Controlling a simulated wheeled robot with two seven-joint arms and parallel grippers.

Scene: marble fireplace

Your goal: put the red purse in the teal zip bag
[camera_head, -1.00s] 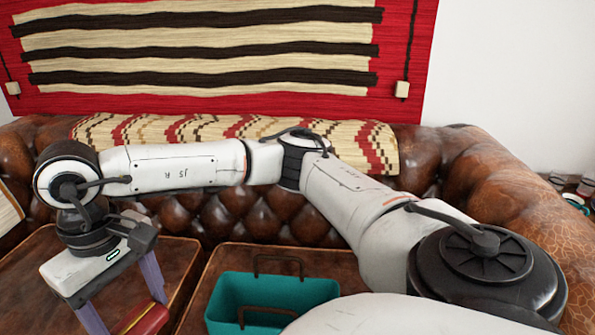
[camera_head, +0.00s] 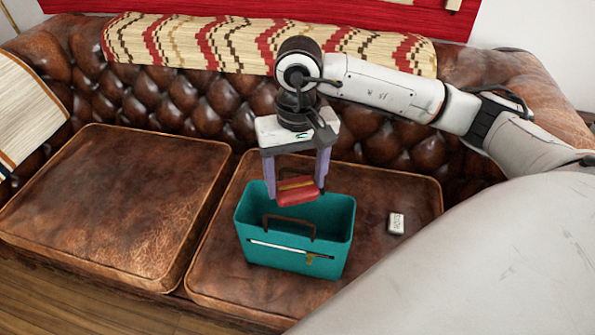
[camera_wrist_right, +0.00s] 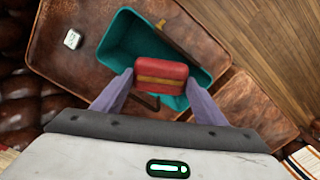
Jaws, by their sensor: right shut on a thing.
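The red purse (camera_head: 297,191) has a tan band and is held between the purple fingers of my right gripper (camera_head: 297,184). It hangs over the back part of the open teal zip bag (camera_head: 290,256), seemingly at or just above its rim; the exact height is hard to tell. In the right wrist view the purse (camera_wrist_right: 161,78) sits between the fingertips, with the teal bag (camera_wrist_right: 130,40) open beneath it. The bag stands upright with brown handles and a zip strip on its front. My left gripper is not in view.
The bag stands on the right brown leather sofa cushion (camera_head: 225,283). A small white box (camera_head: 396,223) lies to its right. The left cushion (camera_head: 110,210) is bare. The tufted sofa back (camera_head: 180,100) rises behind, with a patterned throw (camera_head: 230,45) on it.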

